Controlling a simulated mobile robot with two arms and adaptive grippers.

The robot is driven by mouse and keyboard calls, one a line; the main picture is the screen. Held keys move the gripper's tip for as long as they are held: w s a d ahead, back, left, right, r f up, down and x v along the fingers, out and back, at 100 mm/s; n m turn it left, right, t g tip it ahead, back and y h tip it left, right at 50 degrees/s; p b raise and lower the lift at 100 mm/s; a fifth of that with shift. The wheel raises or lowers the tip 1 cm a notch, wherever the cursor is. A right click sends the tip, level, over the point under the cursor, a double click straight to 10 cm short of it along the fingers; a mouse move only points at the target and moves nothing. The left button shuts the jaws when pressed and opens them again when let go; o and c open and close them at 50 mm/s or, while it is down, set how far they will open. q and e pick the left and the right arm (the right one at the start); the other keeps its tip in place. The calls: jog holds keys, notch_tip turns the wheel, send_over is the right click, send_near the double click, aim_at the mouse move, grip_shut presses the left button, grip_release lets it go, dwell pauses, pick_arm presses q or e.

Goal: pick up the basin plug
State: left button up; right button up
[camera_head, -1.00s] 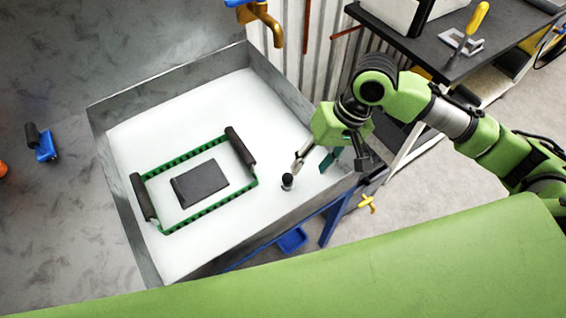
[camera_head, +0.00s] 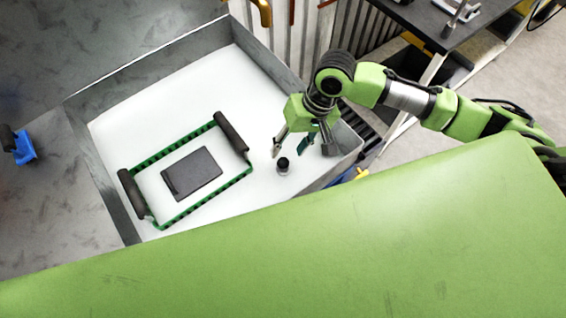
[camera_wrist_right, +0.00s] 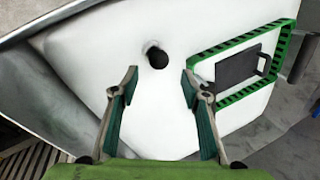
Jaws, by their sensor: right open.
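The basin plug (camera_head: 283,164) is a small dark piece with a round black top. It stands on the white basin floor near the basin's right corner. In the right wrist view the plug (camera_wrist_right: 156,57) is ahead of the fingertips, roughly centred between them. My right gripper (camera_head: 289,151) is open and empty, with its fingers spread just behind the plug in the head view. The right wrist view shows both teal-padded fingers (camera_wrist_right: 159,73) apart, with only white floor between them. I cannot tell the tip height exactly. My left gripper is not in view.
A green frame (camera_head: 206,201) with dark grips and a dark block (camera_head: 192,174) lie on the basin floor left of the plug. Grey basin walls (camera_head: 269,62) surround the floor. A dark workbench (camera_head: 440,25) stands at the back right. The basin floor behind the frame is clear.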

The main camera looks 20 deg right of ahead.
aim_at(285, 159)
jog(key=x, duration=0.4)
jog(key=shift+s+f, duration=0.3)
jog(key=shift+f, duration=0.1)
jog(key=c, duration=1.2)
jog(key=shift+r, duration=0.15)
